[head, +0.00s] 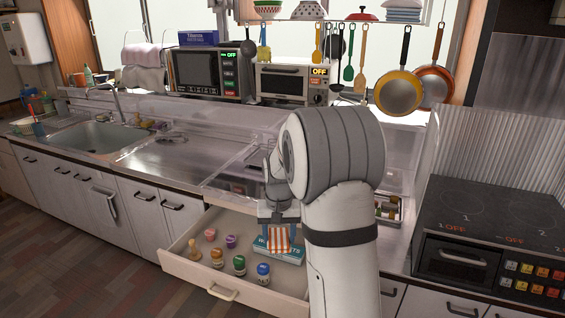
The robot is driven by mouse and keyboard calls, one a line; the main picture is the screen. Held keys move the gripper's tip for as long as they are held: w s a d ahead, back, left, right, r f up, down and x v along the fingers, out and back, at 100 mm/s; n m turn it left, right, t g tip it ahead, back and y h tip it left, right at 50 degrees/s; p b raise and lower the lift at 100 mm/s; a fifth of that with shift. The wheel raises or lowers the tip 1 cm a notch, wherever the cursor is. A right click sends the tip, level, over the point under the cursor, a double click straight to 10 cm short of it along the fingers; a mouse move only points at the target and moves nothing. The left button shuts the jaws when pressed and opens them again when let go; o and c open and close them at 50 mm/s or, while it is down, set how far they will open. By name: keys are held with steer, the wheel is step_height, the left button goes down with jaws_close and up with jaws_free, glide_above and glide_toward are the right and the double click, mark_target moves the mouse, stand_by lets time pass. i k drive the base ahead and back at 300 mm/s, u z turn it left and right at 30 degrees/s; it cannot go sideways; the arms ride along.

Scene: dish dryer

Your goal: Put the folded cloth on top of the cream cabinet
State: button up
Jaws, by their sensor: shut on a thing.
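A folded cloth (279,240) with orange-red and white stripes is in my gripper (278,226), in the head view. The gripper points down and is shut on the cloth, its fingers at the cloth's two sides. The cloth is over the right part of an open drawer (180,265). A blue and white pack (292,256) shows behind and beside the cloth; I cannot tell whether they touch. Pale cabinets (75,195) run under the counter; I cannot tell which one is the cream cabinet.
Several small capped jars (239,264) stand in the drawer, left of the cloth. A clear dish dryer cover (245,170) is above the drawer. The counter (175,155) left of it is mostly clear. A stove (490,225) is at the right.

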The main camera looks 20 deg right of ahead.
mark_target(237, 181)
steer(key=i, duration=1.7)
steer(key=u, duration=0.05)
